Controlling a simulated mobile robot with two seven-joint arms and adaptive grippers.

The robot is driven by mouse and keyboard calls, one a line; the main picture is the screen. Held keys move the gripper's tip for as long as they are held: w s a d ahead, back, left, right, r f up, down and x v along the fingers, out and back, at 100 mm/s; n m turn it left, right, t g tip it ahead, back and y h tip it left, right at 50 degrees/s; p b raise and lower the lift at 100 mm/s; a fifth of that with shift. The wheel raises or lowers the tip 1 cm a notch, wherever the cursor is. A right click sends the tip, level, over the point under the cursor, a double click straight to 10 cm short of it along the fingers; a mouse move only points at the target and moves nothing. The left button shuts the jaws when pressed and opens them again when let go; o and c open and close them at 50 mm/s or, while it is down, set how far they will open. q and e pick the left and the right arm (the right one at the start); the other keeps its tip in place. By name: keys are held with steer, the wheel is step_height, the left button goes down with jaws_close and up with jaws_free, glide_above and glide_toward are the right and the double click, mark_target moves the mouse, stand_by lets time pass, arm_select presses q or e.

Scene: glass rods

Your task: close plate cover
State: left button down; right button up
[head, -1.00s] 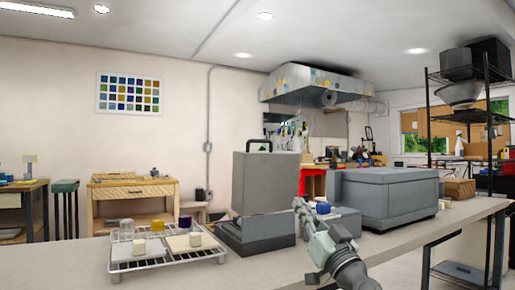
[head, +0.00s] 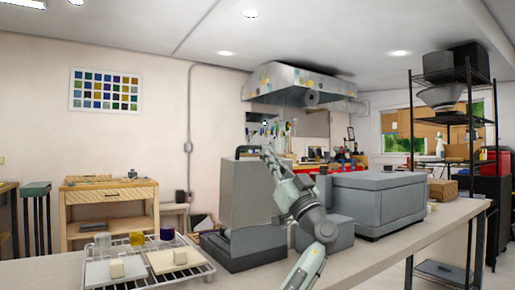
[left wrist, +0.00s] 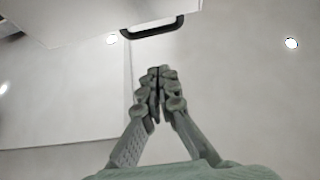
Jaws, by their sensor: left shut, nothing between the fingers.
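The grey plate cover (head: 240,190) stands upright, open, at the back of its dark grey base (head: 245,252) on the table. Its black handle (head: 247,150) is at the top, and it also shows at the top of the left wrist view (left wrist: 152,27). My left gripper (head: 268,153) is raised at the right of the cover, about level with its top edge. Its fingers show shut and empty in the left wrist view (left wrist: 158,72), pointing up towards the handle and apart from it. My arm hides part of the cover's right side. My right gripper is not in view.
A wire rack (head: 190,268) with plates and small blocks stands left of the base. A large grey lidded box (head: 375,205) and a smaller grey box (head: 335,232) stand to the right. The table front (head: 415,238) at the right is bare.

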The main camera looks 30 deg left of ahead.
arm_select(q)
steer(key=shift+w+a+r+p, duration=0.2)
steer(key=shift+w+a, duration=0.15)
steer(key=shift+a, duration=0.5)
steer(key=shift+w+a+r+p, duration=0.1)
steer(key=shift+w+a+p, duration=0.25)
steer(key=shift+a, duration=0.5)
steer(key=shift+w+a+r+p, duration=0.1)
steer(key=shift+w+a, duration=0.3)
steer(key=shift+a, duration=0.45)
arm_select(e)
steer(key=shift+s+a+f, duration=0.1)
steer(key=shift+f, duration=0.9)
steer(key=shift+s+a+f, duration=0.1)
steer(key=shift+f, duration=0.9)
arm_select(q)
steer(key=shift+a, duration=0.1)
